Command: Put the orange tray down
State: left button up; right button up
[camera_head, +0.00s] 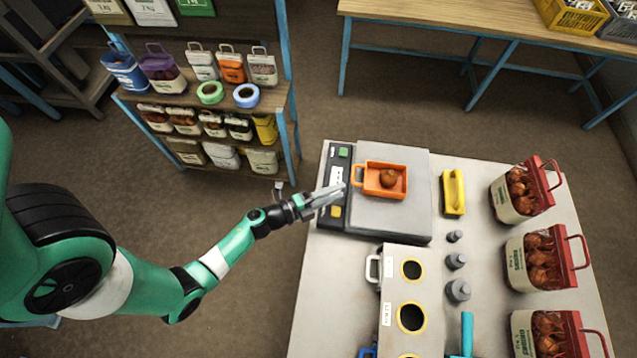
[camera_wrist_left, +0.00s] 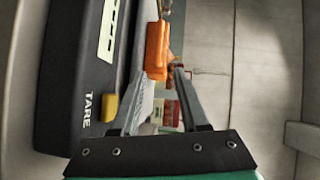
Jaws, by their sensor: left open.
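The orange tray (camera_head: 384,195) sits level on the grey plate of the scale (camera_head: 390,221), with its handle towards the left. A round brown onion-like item (camera_head: 388,178) lies in it. My left gripper (camera_head: 335,192) is open and empty, just left of the tray handle and over the scale's dark control panel. In the left wrist view the orange tray (camera_wrist_left: 157,50) shows beyond the fingers of my left gripper (camera_wrist_left: 160,76), apart from them as far as I can tell. My right gripper is not in view.
A yellow object (camera_head: 453,192) and several grey weights (camera_head: 457,261) stand right of the scale. Red-topped sacks (camera_head: 540,258) line the right edge. A white box with round holes (camera_head: 412,286) stands in front. A stocked shelf (camera_head: 205,100) is at the back left.

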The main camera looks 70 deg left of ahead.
pick_arm(q)
jog(key=s, duration=0.7)
jog(key=shift+d+r+p, duration=0.15)
jog(key=shift+r+p, duration=0.25)
